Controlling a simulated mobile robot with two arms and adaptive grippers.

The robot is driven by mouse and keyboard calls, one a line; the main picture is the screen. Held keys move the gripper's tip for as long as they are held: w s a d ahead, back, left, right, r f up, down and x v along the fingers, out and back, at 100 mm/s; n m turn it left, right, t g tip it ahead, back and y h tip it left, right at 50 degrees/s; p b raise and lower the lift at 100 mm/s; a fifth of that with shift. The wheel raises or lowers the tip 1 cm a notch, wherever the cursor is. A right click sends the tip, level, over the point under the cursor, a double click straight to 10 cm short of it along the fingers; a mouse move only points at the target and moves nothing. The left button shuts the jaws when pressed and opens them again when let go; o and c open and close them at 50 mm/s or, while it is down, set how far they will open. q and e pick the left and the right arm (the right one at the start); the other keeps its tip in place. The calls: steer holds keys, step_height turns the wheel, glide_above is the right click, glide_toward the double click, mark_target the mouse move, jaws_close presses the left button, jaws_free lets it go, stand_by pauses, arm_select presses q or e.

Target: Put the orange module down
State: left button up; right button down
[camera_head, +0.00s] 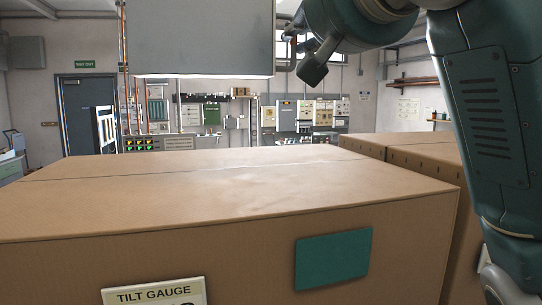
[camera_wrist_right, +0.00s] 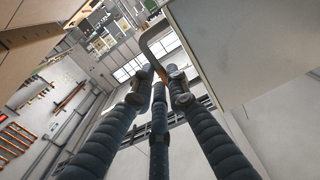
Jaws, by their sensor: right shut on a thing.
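A large grey box (camera_head: 205,38) hangs at the top of the head view, above the cardboard boxes. In the right wrist view a pale grey box (camera_wrist_right: 240,50) fills the upper right. A grey curved handle (camera_wrist_right: 150,38) with a small orange part (camera_wrist_right: 171,68) joins it. This looks like the orange module, though its visible faces are grey. My right gripper (camera_wrist_right: 160,82) has its three fingers closed together at the handle. In the head view only a dark part of my right gripper (camera_head: 313,70) shows, right of the box. My left gripper is not in view.
A wide cardboard box (camera_head: 230,205) with a "TILT GAUGE" label (camera_head: 155,293) and a green patch (camera_head: 333,259) fills the foreground. Its top is bare. More cardboard boxes (camera_head: 425,152) stand at the right. Wall panels and a grey door (camera_head: 82,115) are at the back.

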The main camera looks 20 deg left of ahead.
steer(key=shift+s+d+f+p, duration=0.1)
steer(key=shift+f+p, duration=0.75)
steer(key=shift+f, duration=3.4)
steer(key=shift+d+f+p, duration=0.1)
steer(key=shift+f+p, duration=0.7)
steer(key=shift+f, duration=3.4)
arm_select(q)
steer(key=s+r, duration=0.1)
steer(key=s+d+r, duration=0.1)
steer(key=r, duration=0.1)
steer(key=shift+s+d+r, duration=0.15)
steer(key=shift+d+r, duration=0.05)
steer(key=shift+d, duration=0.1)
arm_select(e)
steer(key=shift+s, duration=0.1)
steer(key=shift+f, duration=0.15)
steer(key=c, duration=1.7)
jaws_free()
steer(key=shift+f, duration=0.15)
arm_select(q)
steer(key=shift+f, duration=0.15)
